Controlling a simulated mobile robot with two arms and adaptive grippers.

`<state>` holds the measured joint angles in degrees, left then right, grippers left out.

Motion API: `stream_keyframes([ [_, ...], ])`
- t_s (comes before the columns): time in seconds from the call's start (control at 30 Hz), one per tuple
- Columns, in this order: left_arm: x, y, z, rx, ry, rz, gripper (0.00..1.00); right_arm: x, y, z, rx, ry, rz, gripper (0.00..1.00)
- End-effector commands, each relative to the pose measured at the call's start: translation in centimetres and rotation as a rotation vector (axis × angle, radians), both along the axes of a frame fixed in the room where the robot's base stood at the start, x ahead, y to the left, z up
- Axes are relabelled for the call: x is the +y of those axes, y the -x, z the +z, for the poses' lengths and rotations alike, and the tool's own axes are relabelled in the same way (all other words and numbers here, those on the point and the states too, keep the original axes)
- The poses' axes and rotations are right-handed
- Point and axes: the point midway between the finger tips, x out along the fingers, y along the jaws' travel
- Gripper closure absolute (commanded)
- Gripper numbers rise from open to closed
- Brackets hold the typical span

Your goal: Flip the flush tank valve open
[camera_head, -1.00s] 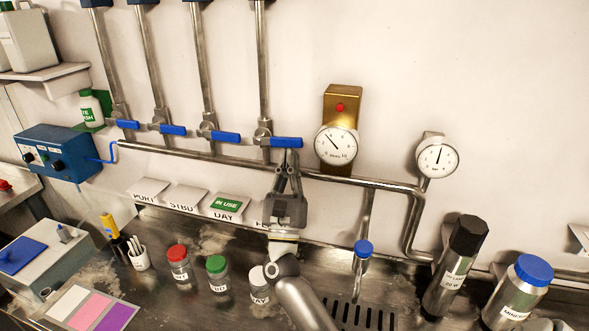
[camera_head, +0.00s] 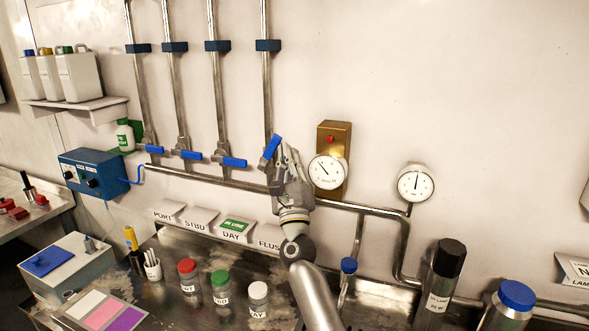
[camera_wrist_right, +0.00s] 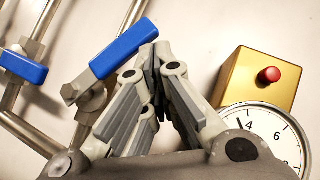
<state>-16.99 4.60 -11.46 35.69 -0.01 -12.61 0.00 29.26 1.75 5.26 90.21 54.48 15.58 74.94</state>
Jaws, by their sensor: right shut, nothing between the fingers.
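The flush tank valve is the rightmost valve in the row, above the FLUSH label (camera_head: 269,239). Its blue lever (camera_head: 271,150) is tilted, rising to the upper right, between level and in line with its vertical pipe. My right gripper (camera_head: 281,143) is shut and empty, with its fingertips up beside the lever. In the right wrist view the lever (camera_wrist_right: 123,48) slants up to the right, and the shut fingertips (camera_wrist_right: 154,55) are close against or just below its upper end; I cannot tell whether they touch. My left gripper is not in view.
The other valves have near-level blue levers, the nearest (camera_head: 235,162) just left. A brass box with a red button (camera_head: 331,140) and a gauge (camera_head: 326,171) stand close right of my gripper. Sample jars (camera_head: 219,289) stand on the counter below.

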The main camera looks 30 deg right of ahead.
Motion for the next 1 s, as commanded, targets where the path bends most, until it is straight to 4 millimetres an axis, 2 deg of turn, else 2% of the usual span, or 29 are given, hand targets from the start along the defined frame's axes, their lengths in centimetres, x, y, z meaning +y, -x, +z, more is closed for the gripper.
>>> stream_keyframes([
  [0.17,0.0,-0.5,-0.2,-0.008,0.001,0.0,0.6,0.5,-0.5,1.3,-0.003,-0.003,0.002,1.0],
  [0.5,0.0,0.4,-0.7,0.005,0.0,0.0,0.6,1.4,-1.6,2.6,-0.002,-0.002,0.002,1.0],
  [1.0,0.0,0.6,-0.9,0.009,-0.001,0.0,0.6,1.9,-2.1,3.2,-0.001,-0.002,0.001,1.0],
])
